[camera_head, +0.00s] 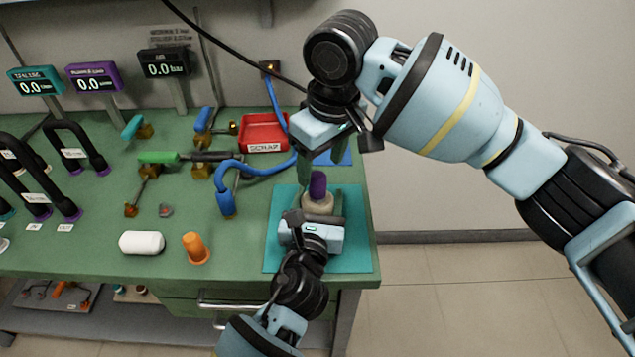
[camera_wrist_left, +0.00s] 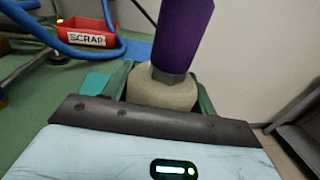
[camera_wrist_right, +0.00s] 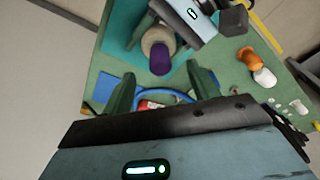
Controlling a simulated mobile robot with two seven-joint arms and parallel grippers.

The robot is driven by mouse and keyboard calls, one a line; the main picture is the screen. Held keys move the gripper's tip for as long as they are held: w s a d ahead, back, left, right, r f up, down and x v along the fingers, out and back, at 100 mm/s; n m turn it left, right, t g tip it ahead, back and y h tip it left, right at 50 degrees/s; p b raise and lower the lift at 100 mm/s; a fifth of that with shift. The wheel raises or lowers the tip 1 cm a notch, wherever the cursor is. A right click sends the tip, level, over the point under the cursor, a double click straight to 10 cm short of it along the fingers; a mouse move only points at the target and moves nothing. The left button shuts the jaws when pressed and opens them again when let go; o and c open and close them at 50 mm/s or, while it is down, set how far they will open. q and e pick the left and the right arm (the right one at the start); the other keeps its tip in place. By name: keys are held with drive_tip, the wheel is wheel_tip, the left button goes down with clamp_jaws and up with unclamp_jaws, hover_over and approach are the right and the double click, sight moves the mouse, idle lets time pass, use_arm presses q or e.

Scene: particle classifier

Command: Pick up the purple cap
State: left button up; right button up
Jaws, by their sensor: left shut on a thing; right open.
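The purple cap (camera_head: 318,184) sits upright on top of a beige container (camera_head: 317,206) over the teal mat (camera_head: 275,258). My left gripper (camera_wrist_left: 163,88) is shut on the beige container, one green finger on each side. The cap stands tall above it in the left wrist view (camera_wrist_left: 183,38). My right gripper (camera_head: 305,168) is open and empty, above and just left of the cap in the head view. In the right wrist view the cap (camera_wrist_right: 160,61) lies beyond the spread green fingers, apart from them.
A red scrap bin (camera_head: 263,133) stands behind the mat, with a blue hose (camera_head: 255,170) in front of it. A white cylinder (camera_head: 141,243) and an orange part (camera_head: 195,249) are on the left. The table's right edge is close to the mat.

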sight(318, 175)
drive_tip(key=shift+w+a+f, duration=0.1)
drive_tip(key=shift+w+f, duration=0.05)
drive_tip(key=shift+f, duration=0.7)
drive_tip(key=shift+w+a+f, duration=0.1)
drive_tip(key=shift+a+f, duration=0.05)
drive_tip(key=shift+f, duration=0.7)
drive_tip(key=shift+w+a+f, duration=0.1)
drive_tip(key=shift+w+f, duration=0.05)
drive_tip(key=shift+f, duration=0.7)
drive_tip(key=shift+c, duration=0.3)
drive_tip(key=c, duration=1)
drive_tip(key=shift+r, duration=0.1)
wheel_tip(318, 175, up, 10)
drive_tip(key=shift+f, duration=0.1)
